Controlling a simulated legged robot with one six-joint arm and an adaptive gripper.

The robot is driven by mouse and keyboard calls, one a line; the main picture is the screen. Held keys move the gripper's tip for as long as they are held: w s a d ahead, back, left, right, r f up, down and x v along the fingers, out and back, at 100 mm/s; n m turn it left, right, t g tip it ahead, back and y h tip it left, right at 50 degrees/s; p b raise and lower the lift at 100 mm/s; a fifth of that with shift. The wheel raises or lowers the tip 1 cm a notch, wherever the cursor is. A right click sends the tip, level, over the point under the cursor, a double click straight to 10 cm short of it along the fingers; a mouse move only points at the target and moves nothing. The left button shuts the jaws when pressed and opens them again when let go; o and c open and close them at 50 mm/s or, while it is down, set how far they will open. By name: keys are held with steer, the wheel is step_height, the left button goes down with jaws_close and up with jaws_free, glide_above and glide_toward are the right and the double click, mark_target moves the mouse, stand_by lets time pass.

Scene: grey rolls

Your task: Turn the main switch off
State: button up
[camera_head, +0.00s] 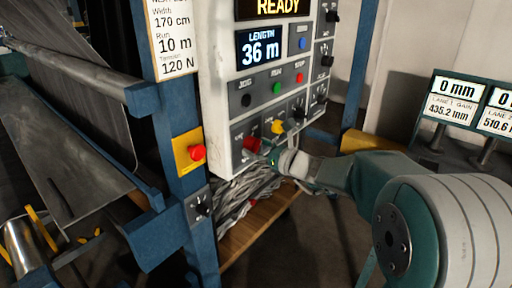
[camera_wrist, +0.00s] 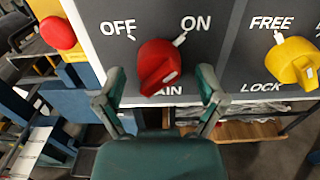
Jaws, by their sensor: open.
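The main switch is a red rotary knob (camera_wrist: 158,62) on the grey panel, with OFF printed at its upper left and ON at its upper right. A white tick near ON lines up with the knob's upper right side, and its ridge seems turned that way. My gripper (camera_wrist: 160,86) is open, with one finger on each side of the knob and gaps between; I see no contact. In the head view the red knob (camera_head: 252,144) sits low on the control box, and my gripper (camera_head: 270,155) reaches it from the right, partly covering that area.
A yellow FREE/LOCK knob (camera_wrist: 292,62) is close on the right. A red emergency button on a yellow plate (camera_head: 196,153) is on the blue post to the left. Displays (camera_head: 450,98) stand at right.

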steer(key=c, duration=1.2)
steer(key=shift+o, duration=0.2)
steer(key=n, duration=0.4)
steer(key=shift+n, duration=0.4)
steer(key=n, duration=0.4)
steer(key=shift+d+r+n, duration=0.1)
steer(key=shift+n, duration=0.2)
steer(key=n, duration=0.4)
steer(key=shift+n, duration=2.3)
